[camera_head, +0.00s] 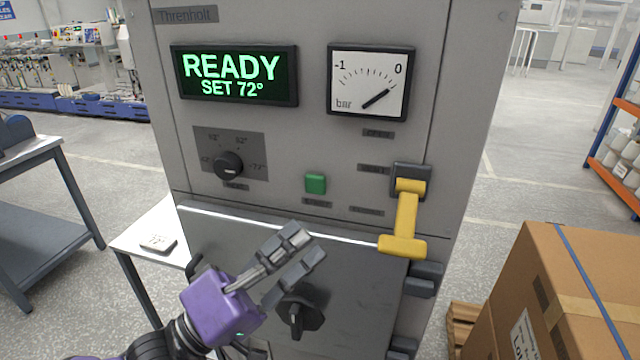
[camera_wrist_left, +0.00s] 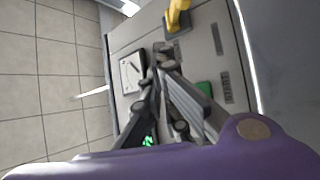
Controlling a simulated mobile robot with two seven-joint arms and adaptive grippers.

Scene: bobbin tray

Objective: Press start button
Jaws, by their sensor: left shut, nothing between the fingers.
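The green square start button (camera_head: 316,183) sits on the grey machine's front panel, above a small label. It also shows in the left wrist view (camera_wrist_left: 204,89), partly hidden behind my gripper's finger. My left gripper (camera_head: 308,244), with a purple body, is shut and empty. In the head view it appears below the button, in front of the dark lower door, with fingers pointing up and right. I see no contact with the button. The display (camera_head: 236,75) reads "READY SET 72°". My right gripper is not in view.
A yellow lever (camera_head: 405,220) sticks out right of the button. A dial knob (camera_head: 229,165) is at the left, a gauge (camera_head: 370,83) above. A dark knob (camera_head: 297,313) is on the door (camera_head: 365,285). A cardboard box (camera_head: 560,300) stands at the lower right.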

